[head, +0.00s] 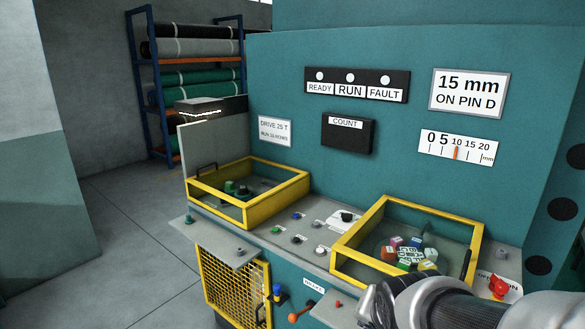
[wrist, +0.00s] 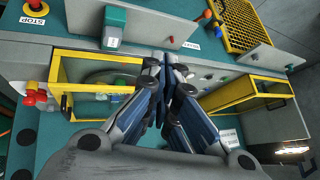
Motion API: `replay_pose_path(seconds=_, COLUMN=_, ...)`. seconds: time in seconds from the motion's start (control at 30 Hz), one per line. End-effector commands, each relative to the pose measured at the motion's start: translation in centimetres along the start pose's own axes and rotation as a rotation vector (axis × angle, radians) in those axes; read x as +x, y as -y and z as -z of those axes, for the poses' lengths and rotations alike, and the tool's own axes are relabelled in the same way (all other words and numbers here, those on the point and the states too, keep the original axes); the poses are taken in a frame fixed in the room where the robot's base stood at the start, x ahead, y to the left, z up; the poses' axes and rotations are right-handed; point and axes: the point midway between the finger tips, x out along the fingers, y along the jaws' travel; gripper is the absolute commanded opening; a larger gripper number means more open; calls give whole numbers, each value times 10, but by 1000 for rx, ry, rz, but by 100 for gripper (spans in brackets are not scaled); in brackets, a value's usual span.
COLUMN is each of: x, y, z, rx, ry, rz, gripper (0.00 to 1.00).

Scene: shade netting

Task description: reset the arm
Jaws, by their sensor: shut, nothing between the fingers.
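My gripper (wrist: 166,72) is shut and empty in the wrist view, its dark-blue fingers meeting over the edge of the machine's control ledge. I cannot tell whether the gripper touches anything.
The teal machine (head: 290,75) fills the right. A left yellow-framed guard (head: 215,205) and small buttons (head: 297,239) are on its ledge. A yellow mesh guard (head: 232,285) is below. A red stop button (wrist: 36,6) shows in the wrist view. The floor (head: 125,240) at left is clear.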

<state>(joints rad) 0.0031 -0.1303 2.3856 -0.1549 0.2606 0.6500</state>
Motion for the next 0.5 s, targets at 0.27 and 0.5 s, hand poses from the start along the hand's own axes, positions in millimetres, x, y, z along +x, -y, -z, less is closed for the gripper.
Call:
replay_pose_path(seconds=0.27, x=-110, y=-42, z=-71, rx=-319, ry=127, rz=-40, gripper=0)
replay_pose_path(seconds=0.5, x=-150, y=-62, z=-118, rx=-483, ry=213, rz=-20, gripper=0)
